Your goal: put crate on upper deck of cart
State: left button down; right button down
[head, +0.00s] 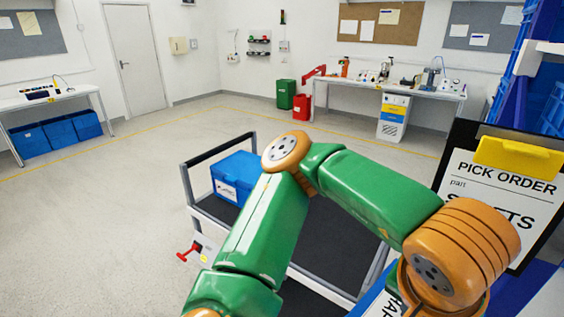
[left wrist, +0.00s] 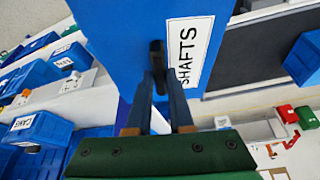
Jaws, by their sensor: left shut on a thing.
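A blue crate (left wrist: 125,35) with a white SHAFTS label fills the upper middle of the left wrist view. My left gripper (left wrist: 160,82) is shut on this crate at a dark handle on its face. In the head view my left arm hides most of the crate; a strip of its white label (head: 386,305) shows at the bottom. The cart (head: 340,250) stands in the middle of the head view with a dark upper deck, and its dark deck (left wrist: 262,45) also shows in the left wrist view. My right gripper is not in view.
Another blue crate (head: 228,178) sits at the cart's far left end, beside the handle rail (head: 215,150). The dark deck right of it looks bare where visible. A PICK ORDER clipboard (head: 500,195) and blue shelving (head: 512,70) stand close on the right.

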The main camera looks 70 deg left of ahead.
aim_at(330, 238)
jog(key=i+j, duration=0.1)
jog(key=j, duration=1.75)
jog(key=i+j, duration=0.15)
jog(key=j, duration=0.15)
jog(key=i+j+z, duration=0.1)
jog(key=j, duration=0.2)
